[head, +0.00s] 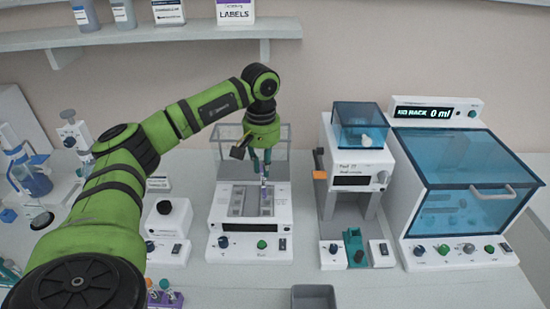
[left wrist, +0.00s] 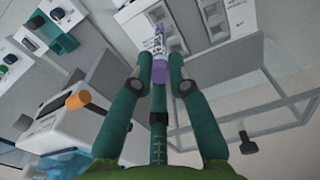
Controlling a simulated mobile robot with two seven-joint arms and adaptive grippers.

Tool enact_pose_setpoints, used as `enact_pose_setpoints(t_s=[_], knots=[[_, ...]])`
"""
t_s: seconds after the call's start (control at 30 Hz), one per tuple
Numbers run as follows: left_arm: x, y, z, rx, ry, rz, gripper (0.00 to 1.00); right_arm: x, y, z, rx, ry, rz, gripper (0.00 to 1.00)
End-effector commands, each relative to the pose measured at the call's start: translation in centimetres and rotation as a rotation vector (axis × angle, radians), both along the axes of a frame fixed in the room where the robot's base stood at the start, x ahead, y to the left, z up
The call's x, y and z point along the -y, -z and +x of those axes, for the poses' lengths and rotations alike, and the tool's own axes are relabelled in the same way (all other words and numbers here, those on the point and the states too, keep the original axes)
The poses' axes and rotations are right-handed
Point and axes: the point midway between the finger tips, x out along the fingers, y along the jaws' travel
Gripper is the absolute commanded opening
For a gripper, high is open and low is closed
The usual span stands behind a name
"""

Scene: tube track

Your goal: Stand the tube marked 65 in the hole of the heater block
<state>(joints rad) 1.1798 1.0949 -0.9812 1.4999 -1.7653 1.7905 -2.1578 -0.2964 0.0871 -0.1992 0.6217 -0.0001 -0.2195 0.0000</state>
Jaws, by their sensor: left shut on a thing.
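My left gripper (head: 260,165) is shut on a small tube (head: 264,190) and points down over the heater block (head: 225,215). The heater block is a white device with grey metal blocks on top, a display and knobs in front. In the left wrist view the gripper (left wrist: 160,82) grips the tube by its purple cap (left wrist: 160,74); a white label with dark print (left wrist: 158,45) shows, too small to read. The tube's tip is over or at the right-hand grey block; I cannot tell whether it is in a hole. My right gripper is not in view.
A clear raised lid (head: 225,135) stands behind the heater block. A white machine with a blue top (head: 360,125) and a blue-windowed cabinet (head: 470,180) stand to the right. A small black-knobbed device (head: 172,210) is at left. A grey bin (head: 314,297) is in front.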

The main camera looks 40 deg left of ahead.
Motion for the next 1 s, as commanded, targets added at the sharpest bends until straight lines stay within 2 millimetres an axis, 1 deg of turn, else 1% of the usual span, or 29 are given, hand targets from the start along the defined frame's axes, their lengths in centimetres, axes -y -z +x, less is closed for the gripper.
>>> enact_pose_setpoints(t_s=[0.03, 0.17, 0.37, 0.5, 0.73, 0.87, 1.0], knots=[[-0.3, 0.0, -0.1, 0.0, -0.01, 0.002, 0.01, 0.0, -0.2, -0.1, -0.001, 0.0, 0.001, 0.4], [-0.5, 0.3, -0.2, 0.0, -0.018, 0.004, 0.01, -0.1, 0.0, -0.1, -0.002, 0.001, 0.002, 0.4], [-0.5, 1.4, -0.2, -0.001, -0.016, 0.004, 0.01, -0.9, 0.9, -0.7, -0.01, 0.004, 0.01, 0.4], [-0.5, 2.6, -0.2, -0.002, -0.016, 0.004, 0.01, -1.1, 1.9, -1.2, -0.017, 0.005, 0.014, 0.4], [-0.5, 4.5, -0.2, -0.001, -0.015, 0.004, 0.01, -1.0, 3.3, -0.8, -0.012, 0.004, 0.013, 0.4], [-0.5, 5.0, -0.2, 0.0, -0.015, 0.004, 0.01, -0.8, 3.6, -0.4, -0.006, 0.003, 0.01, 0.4], [-0.5, 5.0, -0.2, 0.0, -0.015, 0.004, 0.01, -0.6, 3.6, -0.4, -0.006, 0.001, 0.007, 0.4]])
